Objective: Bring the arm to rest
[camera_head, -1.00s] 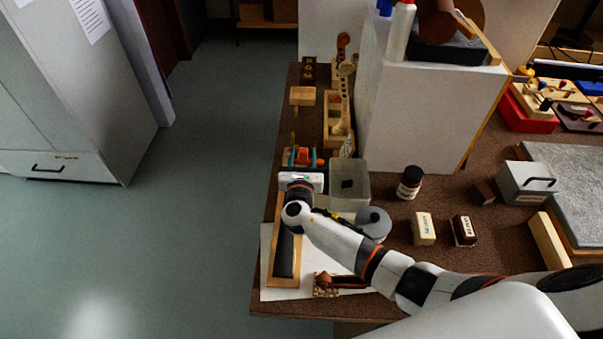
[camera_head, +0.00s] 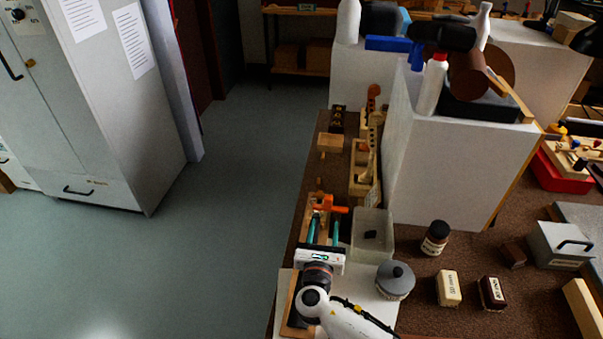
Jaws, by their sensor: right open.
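My right gripper (camera_head: 324,229) is over the left edge of the brown workbench (camera_head: 440,298). Its two teal fingers point away from me, apart, with nothing visible held between them. An orange clamp-like thing (camera_head: 328,204) lies just beyond the fingertips, on a wooden piece; I cannot tell whether they touch. My right arm (camera_head: 350,320) comes in from the bottom edge, and most of it is out of view. My left gripper is not in view.
A clear bin (camera_head: 372,222) and a grey lidded jar (camera_head: 395,280) stand close right of the gripper. A dark bottle (camera_head: 435,238) and two small boxes (camera_head: 449,288) (camera_head: 491,293) are farther right. A tall white block (camera_head: 445,170) rises behind. Open floor (camera_head: 215,250) lies left.

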